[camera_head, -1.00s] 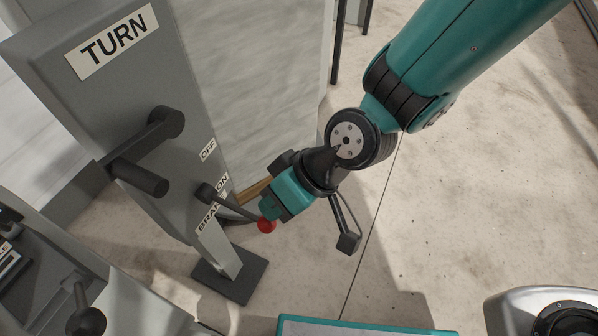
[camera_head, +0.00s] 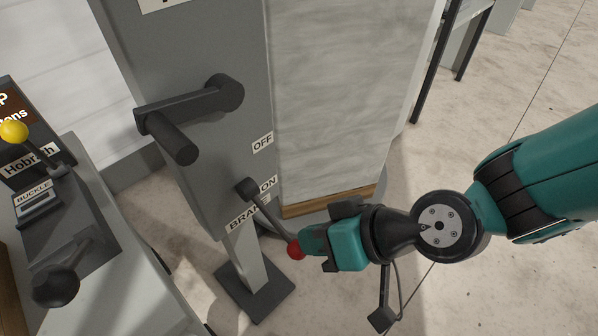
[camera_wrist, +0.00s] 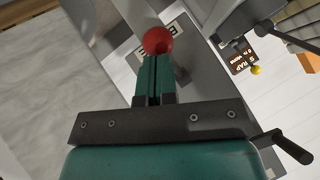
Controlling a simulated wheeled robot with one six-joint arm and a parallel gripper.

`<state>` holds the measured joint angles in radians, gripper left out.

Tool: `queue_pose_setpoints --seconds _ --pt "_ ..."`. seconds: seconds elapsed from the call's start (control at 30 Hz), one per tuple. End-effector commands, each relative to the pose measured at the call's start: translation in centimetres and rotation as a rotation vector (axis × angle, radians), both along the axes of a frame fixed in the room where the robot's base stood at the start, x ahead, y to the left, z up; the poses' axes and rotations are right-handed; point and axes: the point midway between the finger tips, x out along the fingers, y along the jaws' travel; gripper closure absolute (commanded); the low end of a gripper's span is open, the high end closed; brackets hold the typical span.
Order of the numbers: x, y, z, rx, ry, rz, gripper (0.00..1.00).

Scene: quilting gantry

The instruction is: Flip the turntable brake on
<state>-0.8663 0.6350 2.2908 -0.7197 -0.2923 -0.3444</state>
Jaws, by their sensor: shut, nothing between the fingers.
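The brake lever (camera_head: 270,215) pivots on the side of the grey post, between the ON label (camera_head: 268,185) and the BRAKE label (camera_head: 243,219). Its arm slants down to the right and ends in a red knob (camera_head: 296,249). The OFF label (camera_head: 262,142) sits higher on the post. My gripper (camera_head: 308,242) is shut and empty, with its fingertips right at the red knob. In the wrist view the knob (camera_wrist: 158,41) lies just beyond the closed fingertips (camera_wrist: 154,62). I cannot tell whether they touch.
A dark crank handle (camera_head: 190,120) juts from the grey post (camera_head: 215,165) above the lever. A console (camera_head: 75,235) with a yellow knob (camera_head: 13,131) and a BUCKLE label stands at left. A pale panel (camera_head: 345,90) is behind. Floor at right is open.

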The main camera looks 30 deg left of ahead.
Motion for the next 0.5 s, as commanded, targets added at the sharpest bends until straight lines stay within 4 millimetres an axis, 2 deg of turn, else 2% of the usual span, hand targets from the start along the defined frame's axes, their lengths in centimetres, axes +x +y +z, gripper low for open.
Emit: queue_pose_setpoints --seconds 0.27,0.37,0.5 --pt "0.0 -0.2 -0.3 -0.011 -0.001 0.001 1.0" --pt "0.3 -0.2 0.7 -0.009 -0.002 0.001 1.0" --pt "0.9 -0.3 3.5 -0.003 -0.002 0.004 1.0"
